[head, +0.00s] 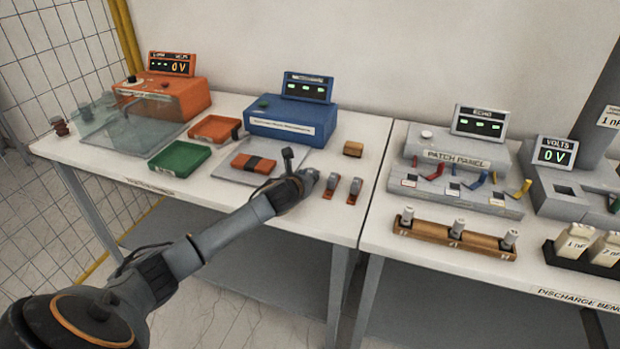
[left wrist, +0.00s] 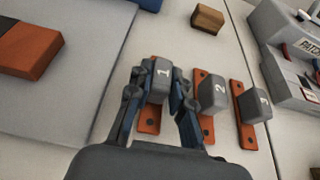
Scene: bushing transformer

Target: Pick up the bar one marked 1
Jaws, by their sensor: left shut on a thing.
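The bar marked 1 (left wrist: 159,78) has a grey block with a white numeral on a copper-coloured strip. My left gripper (left wrist: 160,90) is shut on its grey block, one finger on each side. The strip (left wrist: 148,121) shows below between the fingers; I cannot tell whether it touches the table. In the head view my left gripper (head: 304,180) largely hides this bar. The bar marked 2 (left wrist: 212,93) and the bar marked 3 (left wrist: 253,104) stand just to its right. They also show in the head view, bar 2 (head: 331,184) and bar 3 (head: 355,189). My right gripper is not in view.
A grey plate (head: 222,169) with an orange-and-black block (head: 254,163) lies left of the gripper. A blue instrument (head: 290,122) and a small wooden block (head: 353,149) stand behind. A second bench with a patch panel (head: 458,155) is at right. Bare table lies in front of the bars.

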